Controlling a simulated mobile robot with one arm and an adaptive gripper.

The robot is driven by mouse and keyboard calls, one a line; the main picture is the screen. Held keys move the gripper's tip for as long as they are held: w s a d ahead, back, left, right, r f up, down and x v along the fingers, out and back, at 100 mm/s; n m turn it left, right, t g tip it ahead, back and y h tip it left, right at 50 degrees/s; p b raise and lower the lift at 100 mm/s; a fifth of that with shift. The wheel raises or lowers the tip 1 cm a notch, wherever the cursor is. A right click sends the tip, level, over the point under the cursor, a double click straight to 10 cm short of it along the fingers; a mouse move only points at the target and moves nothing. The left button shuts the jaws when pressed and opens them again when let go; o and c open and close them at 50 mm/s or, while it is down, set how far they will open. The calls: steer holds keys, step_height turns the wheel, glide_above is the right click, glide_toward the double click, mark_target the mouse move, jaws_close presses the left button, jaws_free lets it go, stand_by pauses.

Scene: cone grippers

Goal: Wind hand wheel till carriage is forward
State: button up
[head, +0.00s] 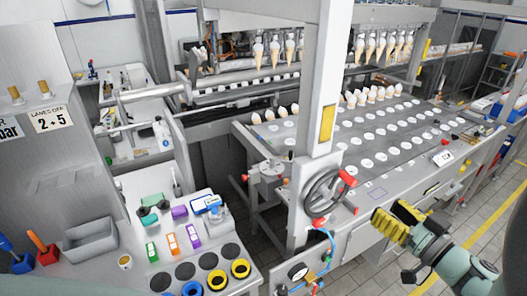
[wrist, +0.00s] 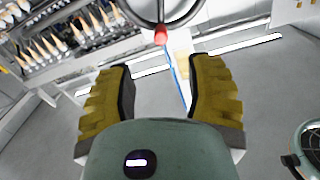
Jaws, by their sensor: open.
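The hand wheel (head: 309,197) is a dark spoked wheel on the near side of the grey upright post, with a red knob (head: 347,177) at its upper right. In the wrist view the wheel's lower part and its red knob (wrist: 160,36) show at the top, ahead of the fingers. My gripper (head: 390,219), with yellow ribbed fingers, is to the right of the wheel and apart from it. In the wrist view my gripper (wrist: 160,75) is open and nothing is between the fingers. Rows of cones (head: 385,47) hang at the back; I cannot tell which part is the carriage.
The white-holed plate (head: 440,130) spreads behind my gripper, with several cones standing at its far left. The post (head: 322,90) rises beside the wheel. A bench (head: 215,280) with coloured items stands at the left front. Tiled floor is clear at the right.

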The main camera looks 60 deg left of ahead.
mark_target(354, 185)
steer(key=a+p, duration=0.1)
steer(key=a, duration=0.2)
steer(key=a+p, duration=0.1)
steer(key=a, duration=0.3)
steer(key=a+p, duration=0.2)
steer(key=a, duration=0.1)
steer(key=shift+w+a+r, duration=0.2)
steer(key=shift+w+a, duration=0.05)
steer(key=shift+w, duration=0.15)
steer(key=shift+a+f, duration=0.15)
steer(key=shift+a, duration=0.2)
steer(key=shift+o, duration=0.4)
jaws_close()
